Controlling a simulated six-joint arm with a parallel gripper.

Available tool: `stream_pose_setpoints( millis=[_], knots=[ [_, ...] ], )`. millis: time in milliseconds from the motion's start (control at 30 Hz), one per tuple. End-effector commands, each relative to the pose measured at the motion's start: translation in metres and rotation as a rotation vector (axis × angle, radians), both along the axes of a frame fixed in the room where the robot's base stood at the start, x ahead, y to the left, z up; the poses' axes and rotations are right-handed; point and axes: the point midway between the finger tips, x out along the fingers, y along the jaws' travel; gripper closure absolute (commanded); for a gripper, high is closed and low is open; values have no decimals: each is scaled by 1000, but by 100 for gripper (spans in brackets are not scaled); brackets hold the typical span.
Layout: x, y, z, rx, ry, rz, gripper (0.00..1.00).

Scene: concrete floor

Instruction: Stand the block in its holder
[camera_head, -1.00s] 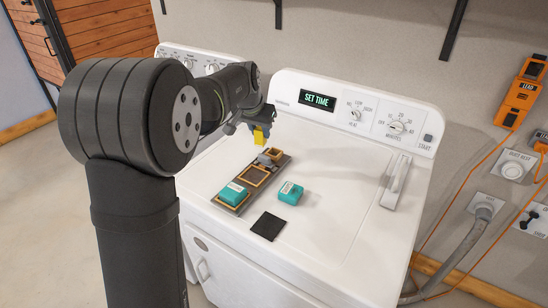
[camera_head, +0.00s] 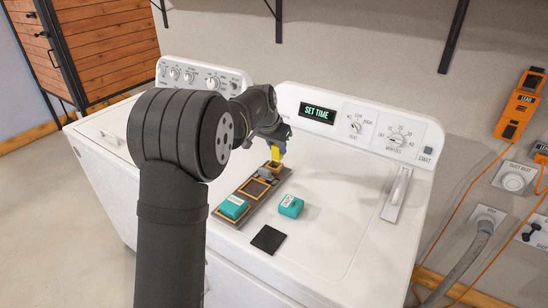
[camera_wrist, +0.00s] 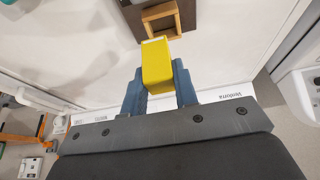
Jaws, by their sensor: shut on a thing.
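The yellow block (camera_head: 277,152) is held in my gripper (camera_head: 280,144), above the dryer top. In the wrist view the yellow block (camera_wrist: 157,66) sits between the two blue fingers of my gripper (camera_wrist: 159,72). A square wooden-framed holder (camera_head: 273,167) stands at the far end of a dark board (camera_head: 226,208), just below the block in the head view. In the wrist view this wooden holder (camera_wrist: 147,20) lies just beyond the block's end, its opening seemingly empty. The gap between block and holder is hard to judge.
A teal block (camera_head: 233,207) sits at the board's near end. An empty wooden frame (camera_head: 256,188) and a grey piece (camera_head: 266,173) are also on the board. Another teal block (camera_head: 291,206) and a black square (camera_head: 268,239) lie to its right. The dryer's control panel (camera_head: 362,125) rises behind.

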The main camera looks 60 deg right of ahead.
Motion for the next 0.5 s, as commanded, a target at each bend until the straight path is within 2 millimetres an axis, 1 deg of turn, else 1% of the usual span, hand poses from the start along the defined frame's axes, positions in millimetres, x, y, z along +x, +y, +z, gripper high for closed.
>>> stream_pose_setpoints(
  millis=[33, 100, 233, 400, 500],
  knots=[
    [6, -1, -3, 0, 1, 2, 96],
    [10, -2, -6, -1, 0, 0, 96],
    [12, -2, -13, 0, 1, 0, 96],
    [12, -2, -38, 0, -1, 1, 96],
    [12, -2, -47, -1, -1, 2, 96]
  ],
)
